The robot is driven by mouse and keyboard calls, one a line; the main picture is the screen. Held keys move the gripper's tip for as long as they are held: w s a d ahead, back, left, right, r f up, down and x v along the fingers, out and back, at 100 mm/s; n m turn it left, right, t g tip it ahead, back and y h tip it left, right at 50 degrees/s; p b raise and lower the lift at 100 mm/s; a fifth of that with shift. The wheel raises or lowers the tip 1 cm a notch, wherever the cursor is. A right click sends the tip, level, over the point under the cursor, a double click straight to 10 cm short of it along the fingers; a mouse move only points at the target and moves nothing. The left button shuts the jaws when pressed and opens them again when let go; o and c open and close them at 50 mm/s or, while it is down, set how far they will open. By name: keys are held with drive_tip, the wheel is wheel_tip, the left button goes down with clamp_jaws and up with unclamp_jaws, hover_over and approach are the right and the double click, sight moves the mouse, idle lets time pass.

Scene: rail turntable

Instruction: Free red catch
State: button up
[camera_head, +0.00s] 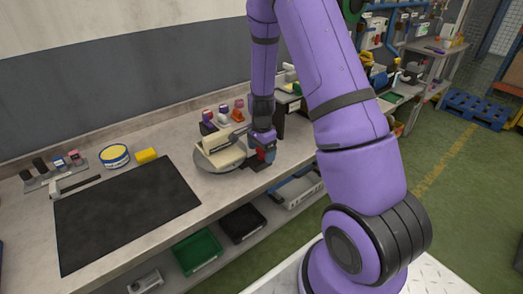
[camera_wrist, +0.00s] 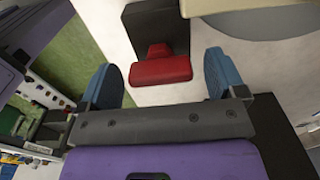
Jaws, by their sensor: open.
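The red catch (camera_wrist: 161,69) shows in the wrist view as a red T-shaped piece on a dark base plate (camera_wrist: 150,22). My gripper (camera_wrist: 165,80) is open, with one blue fingertip on each side of the catch and a gap at both sides. In the head view my gripper (camera_head: 265,150) is low at the bench's front edge, beside the round grey turntable (camera_head: 207,164). A cream block-like part (camera_head: 222,148) sits on the turntable. In the head view the catch is mostly hidden by my gripper.
A black mat (camera_head: 125,212) covers the bench's left part. Several coloured items (camera_head: 223,112) stand behind the turntable. Green (camera_head: 198,252) and black (camera_head: 242,223) bins sit below the bench.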

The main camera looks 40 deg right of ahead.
drive_tip(key=c, duration=0.9)
drive_tip(key=shift+n, duration=0.3)
drive_tip(key=n, duration=1.2)
drive_tip(key=shift+n, duration=2.4)
